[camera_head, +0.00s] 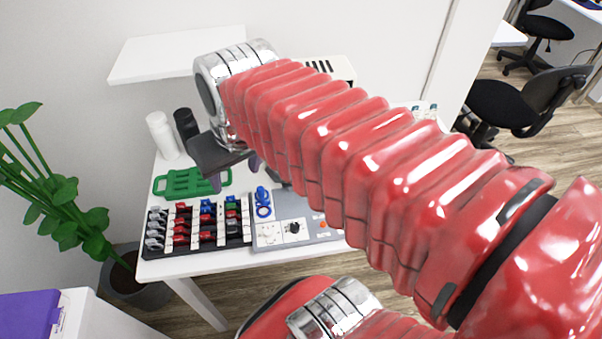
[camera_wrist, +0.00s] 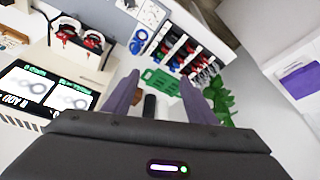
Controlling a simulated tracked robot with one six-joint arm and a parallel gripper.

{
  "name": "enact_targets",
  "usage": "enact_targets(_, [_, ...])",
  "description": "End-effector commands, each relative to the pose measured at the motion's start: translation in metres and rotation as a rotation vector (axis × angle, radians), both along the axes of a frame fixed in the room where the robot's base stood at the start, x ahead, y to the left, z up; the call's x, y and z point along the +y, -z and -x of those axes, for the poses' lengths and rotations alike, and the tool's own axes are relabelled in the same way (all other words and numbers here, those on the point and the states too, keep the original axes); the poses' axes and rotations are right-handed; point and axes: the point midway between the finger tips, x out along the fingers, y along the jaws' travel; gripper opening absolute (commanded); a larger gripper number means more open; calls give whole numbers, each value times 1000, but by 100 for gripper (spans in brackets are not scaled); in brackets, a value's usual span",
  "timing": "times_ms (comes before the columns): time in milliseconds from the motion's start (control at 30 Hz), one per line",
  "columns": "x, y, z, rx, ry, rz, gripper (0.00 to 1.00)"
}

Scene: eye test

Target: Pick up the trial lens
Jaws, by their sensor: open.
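A blue ring-shaped trial lens (camera_head: 263,211) lies on a grey panel (camera_head: 297,215) on the white table, with another blue piece right behind it. In the wrist view the blue ring (camera_wrist: 137,43) shows beyond the fingers, up and left of the gap. A black rack (camera_head: 152,252) left of the panel holds rows of red, blue, green and grey lenses; it also shows in the wrist view (camera_wrist: 181,52). My gripper (camera_head: 235,172) is open and empty, above the table behind the ring. Its two purple fingers (camera_wrist: 159,76) stand apart in the wrist view.
A green tray (camera_head: 162,186) lies behind the rack, close below my gripper. White (camera_head: 161,136) and black (camera_head: 186,125) bottles stand at the back left under a white shelf (camera_head: 172,56). A plant (camera_head: 70,200) stands left of the table. My arm hides the table's right part.

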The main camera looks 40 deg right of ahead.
Motion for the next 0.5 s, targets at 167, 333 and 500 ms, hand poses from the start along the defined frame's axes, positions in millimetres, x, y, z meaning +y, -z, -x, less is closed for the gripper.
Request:
enact_targets(167, [-44,-2,-14,100,125,-20,52])
enact_targets(333, [-88,-2,-22,188,236,-49,52])
enact_targets(500, [-134,2,-25,270,344,-88,52])
